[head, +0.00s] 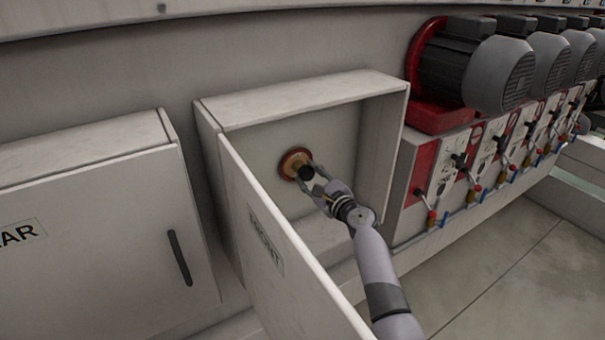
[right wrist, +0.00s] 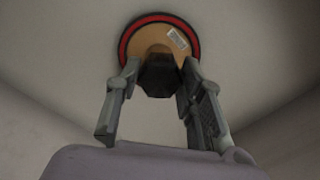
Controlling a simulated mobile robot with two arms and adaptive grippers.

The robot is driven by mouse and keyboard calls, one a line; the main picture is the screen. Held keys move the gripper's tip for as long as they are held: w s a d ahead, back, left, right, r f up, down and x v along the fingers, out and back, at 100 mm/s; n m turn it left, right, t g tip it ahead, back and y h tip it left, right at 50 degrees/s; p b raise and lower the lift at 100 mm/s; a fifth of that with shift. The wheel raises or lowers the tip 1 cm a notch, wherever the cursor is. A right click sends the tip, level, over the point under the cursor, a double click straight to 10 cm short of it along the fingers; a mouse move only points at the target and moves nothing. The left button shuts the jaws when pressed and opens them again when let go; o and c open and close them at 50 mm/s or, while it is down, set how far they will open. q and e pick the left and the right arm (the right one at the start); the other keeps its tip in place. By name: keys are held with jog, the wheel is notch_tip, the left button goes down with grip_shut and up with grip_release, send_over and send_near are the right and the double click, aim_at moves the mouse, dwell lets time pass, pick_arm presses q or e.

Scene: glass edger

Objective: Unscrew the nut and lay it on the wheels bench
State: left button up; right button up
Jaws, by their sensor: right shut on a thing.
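The nut (head: 305,172) is a small black piece at the centre of a tan and red wheel (head: 291,163) on the back wall of the open FRONT box. My right gripper (head: 309,174) reaches into this box and is shut on the nut. In the right wrist view the dark nut (right wrist: 160,76) sits between the two fingertips, in front of the tan disc with its red rim (right wrist: 124,45). A small label shows on the disc. I cannot tell whether the nut touches the disc. My left gripper and the wheels bench are not in view.
The FRONT door (head: 285,265) hangs open to the left of my right arm. The box's right wall (head: 382,150) stands close on the other side. A closed REAR box (head: 90,240) is at left. Motors (head: 485,70) and small valves (head: 430,215) line the right; floor (head: 500,260) is clear.

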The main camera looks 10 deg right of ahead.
jog(key=n+b, duration=0.6)
jog(key=n, duration=0.5)
jog(key=shift+d+f, duration=0.1)
jog(key=shift+f, duration=0.05)
jog(key=n+b, duration=0.5)
jog(key=n, duration=0.4)
jog(key=shift+n, duration=0.4)
jog(key=shift+n+b, duration=0.35)
jog(key=shift+n, duration=0.85)
jog(key=shift+r+n, duration=0.35)
jog(key=shift+n, duration=0.85)
jog(key=o, duration=1.1)
jog(key=shift+f, duration=0.1)
